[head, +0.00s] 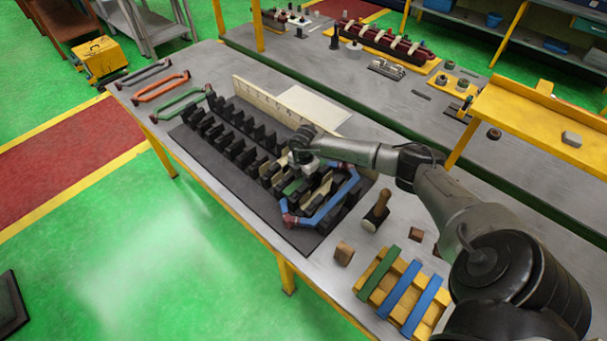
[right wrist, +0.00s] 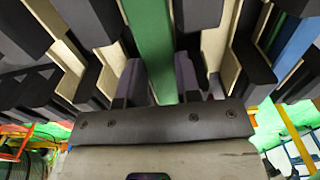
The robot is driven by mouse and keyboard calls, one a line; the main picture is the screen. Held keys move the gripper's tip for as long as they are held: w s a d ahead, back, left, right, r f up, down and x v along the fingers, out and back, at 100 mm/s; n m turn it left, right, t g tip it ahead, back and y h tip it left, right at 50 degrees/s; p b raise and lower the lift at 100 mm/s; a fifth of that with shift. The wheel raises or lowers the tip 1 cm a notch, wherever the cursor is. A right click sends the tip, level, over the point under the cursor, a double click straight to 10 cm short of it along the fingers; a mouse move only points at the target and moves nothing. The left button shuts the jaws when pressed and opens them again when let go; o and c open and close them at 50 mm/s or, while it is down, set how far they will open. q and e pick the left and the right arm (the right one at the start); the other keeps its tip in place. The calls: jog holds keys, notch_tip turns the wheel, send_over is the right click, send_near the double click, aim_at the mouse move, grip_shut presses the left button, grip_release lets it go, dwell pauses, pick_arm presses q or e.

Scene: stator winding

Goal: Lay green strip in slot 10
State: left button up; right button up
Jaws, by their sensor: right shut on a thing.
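The green strip (right wrist: 152,45) runs lengthwise between the two fingers of my right gripper (right wrist: 158,88), which is shut on it, in the right wrist view. In the head view my right gripper (head: 294,166) is low over the black slotted stator (head: 215,132), and part of the green strip (head: 292,187) shows under it. Black teeth and cream slot liners stand on both sides of the strip. I cannot read the slot number or tell how deep the strip sits. My left gripper is not in view.
A blue coil (head: 332,204) lies across the teeth near the right end. A rack (head: 384,297) with green and blue strips, a mallet (head: 377,212) and small wooden blocks stand to the right. Loose orange (head: 160,88) and green coils lie at the far left. A cream board (head: 268,102) stands behind.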

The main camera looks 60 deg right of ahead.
jog(key=shift+f+b, duration=0.3)
jog(key=shift+f, duration=0.3)
jog(key=shift+f, duration=0.1)
dwell(0.6)
jog(key=shift+f, duration=0.15)
jog(key=shift+f, duration=0.3)
dwell(0.4)
jog(key=o, duration=1.1)
jog(key=shift+r, duration=0.35)
